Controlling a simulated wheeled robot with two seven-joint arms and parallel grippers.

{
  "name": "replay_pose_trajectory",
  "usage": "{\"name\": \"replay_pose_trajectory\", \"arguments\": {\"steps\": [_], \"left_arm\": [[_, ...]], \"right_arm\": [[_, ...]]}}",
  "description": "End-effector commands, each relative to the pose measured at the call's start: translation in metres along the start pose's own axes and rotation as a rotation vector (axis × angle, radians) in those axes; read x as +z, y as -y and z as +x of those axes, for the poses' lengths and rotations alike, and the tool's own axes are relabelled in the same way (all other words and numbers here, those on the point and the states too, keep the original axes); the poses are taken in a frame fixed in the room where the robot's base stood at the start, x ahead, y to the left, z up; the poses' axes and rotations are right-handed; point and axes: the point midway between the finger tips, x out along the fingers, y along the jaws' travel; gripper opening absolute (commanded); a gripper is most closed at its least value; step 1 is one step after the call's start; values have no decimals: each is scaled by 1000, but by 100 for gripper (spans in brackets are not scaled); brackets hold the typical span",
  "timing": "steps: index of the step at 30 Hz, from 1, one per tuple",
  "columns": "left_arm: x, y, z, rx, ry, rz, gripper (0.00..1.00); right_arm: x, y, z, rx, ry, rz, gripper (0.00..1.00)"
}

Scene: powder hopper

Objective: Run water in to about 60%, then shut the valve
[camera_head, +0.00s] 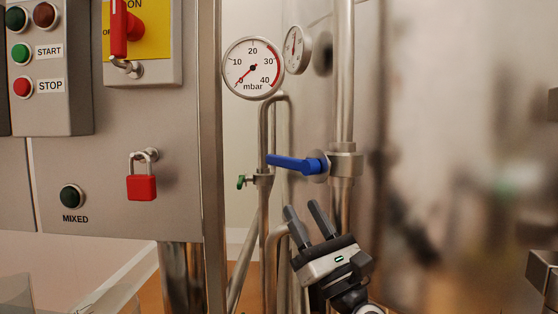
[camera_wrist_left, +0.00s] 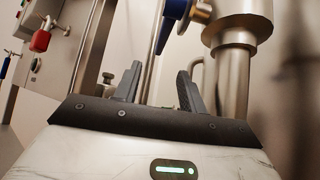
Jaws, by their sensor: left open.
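The valve's blue lever (camera_head: 292,163) lies roughly horizontal, pointing left, across the vertical steel pipe (camera_head: 344,80). Its hub meets the valve body (camera_head: 345,165) on that pipe. My left gripper (camera_head: 302,208) is open and empty, a little below the lever and apart from it, with its fingers pointing up. In the left wrist view the two fingers (camera_wrist_left: 160,68) stand apart, and the blue lever (camera_wrist_left: 175,10) shows above them at the top edge. No water level or level scale can be made out.
A mbar gauge (camera_head: 253,68) reads near 0; a second gauge (camera_head: 296,50) is edge-on. A small green-handled valve (camera_head: 242,181) sits left of the lever. The panel at left carries a red padlock (camera_head: 141,188), START and STOP buttons and a dark MIXED lamp (camera_head: 72,196). Thin pipes run behind the gripper.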

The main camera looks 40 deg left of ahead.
Motion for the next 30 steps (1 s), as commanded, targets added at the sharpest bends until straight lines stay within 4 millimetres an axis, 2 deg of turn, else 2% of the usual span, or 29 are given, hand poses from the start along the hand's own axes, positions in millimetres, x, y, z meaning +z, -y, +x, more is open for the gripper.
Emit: {"name": "replay_pose_trajectory", "arguments": {"steps": [1, 6, 15, 21, 29, 30], "left_arm": [[4, 0, 16, 2, 3, 0, 41], [4, 0, 54, 1, 4, 3, 41], [3, 0, 105, -1, 4, 4, 41], [1, 1, 117, -3, 3, 3, 41], [1, 1, 118, -3, 2, 3, 41], [1, 1, 118, -3, 3, 3, 38]], "right_arm": [[-4, 0, -4, 3, 8, -5, 36], [-3, -2, -8, 12, 32, -23, 36], [-8, -6, -12, 21, 50, -58, 36], [-8, -7, -12, 23, 47, -61, 36], [-9, -7, -11, 25, 45, -56, 36], [-9, -6, -11, 25, 44, -54, 36]]}}
